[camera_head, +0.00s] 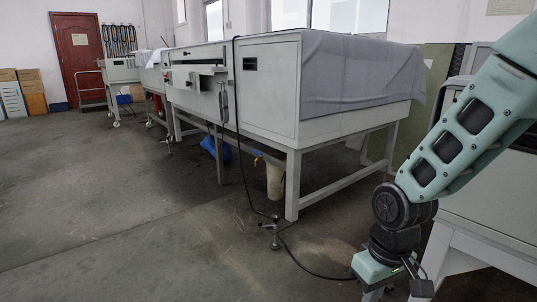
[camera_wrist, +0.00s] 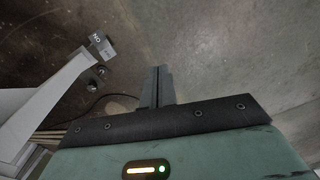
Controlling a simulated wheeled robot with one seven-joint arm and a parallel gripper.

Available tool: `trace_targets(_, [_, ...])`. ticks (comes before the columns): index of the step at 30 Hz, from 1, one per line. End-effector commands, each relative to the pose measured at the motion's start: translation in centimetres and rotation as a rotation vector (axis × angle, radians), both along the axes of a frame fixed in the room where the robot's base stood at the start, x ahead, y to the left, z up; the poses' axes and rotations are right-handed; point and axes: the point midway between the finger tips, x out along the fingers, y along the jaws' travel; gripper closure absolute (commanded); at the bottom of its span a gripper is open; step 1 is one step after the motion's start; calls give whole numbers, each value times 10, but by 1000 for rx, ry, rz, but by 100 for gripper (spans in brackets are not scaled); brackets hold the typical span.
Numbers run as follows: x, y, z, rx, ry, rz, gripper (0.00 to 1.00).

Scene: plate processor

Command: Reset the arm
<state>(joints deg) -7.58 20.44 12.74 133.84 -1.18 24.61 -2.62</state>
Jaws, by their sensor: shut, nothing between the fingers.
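My arm comes in from the right side of the head view and bends down at a black joint. My gripper shows in the wrist view (camera_wrist: 158,84), with its two dark fingers side by side and only a thin line between them. It is shut and empty. It hangs over bare concrete floor. In the head view only the wrist part of the arm shows at the bottom edge, and the fingertips are out of frame.
A long white plate processor (camera_head: 262,95) with a grey cloth (camera_head: 360,75) stands at the centre. A pale machine (camera_head: 480,205) stands close behind my arm at right. A black cable (camera_head: 244,165) runs down to the floor. The floor (camera_head: 110,200) at left is clear.

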Motion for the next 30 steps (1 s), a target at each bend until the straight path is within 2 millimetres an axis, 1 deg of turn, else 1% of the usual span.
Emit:
trace_targets(1, [-20,16,33,2,-9,42,100])
trace_targets(3, [-47,31,59,3,-8,87,100])
trace_targets(6, [-81,44,86,-1,-8,140,100])
trace_targets(10, [-118,52,113,-8,-11,198,100])
trace_targets(15, [-161,55,139,-22,-18,263,100])
trace_targets(16, [-167,55,144,-24,-19,271,100])
trace_targets(18, [-163,55,160,-23,-13,262,100])
trace_targets(23, [-162,55,190,-23,-13,262,100])
trace_targets(26, [-162,55,214,-23,-14,262,100])
trace_targets(29, [-162,55,242,-23,-14,262,100])
trace_targets(30, [-162,55,255,-23,-14,262,100])
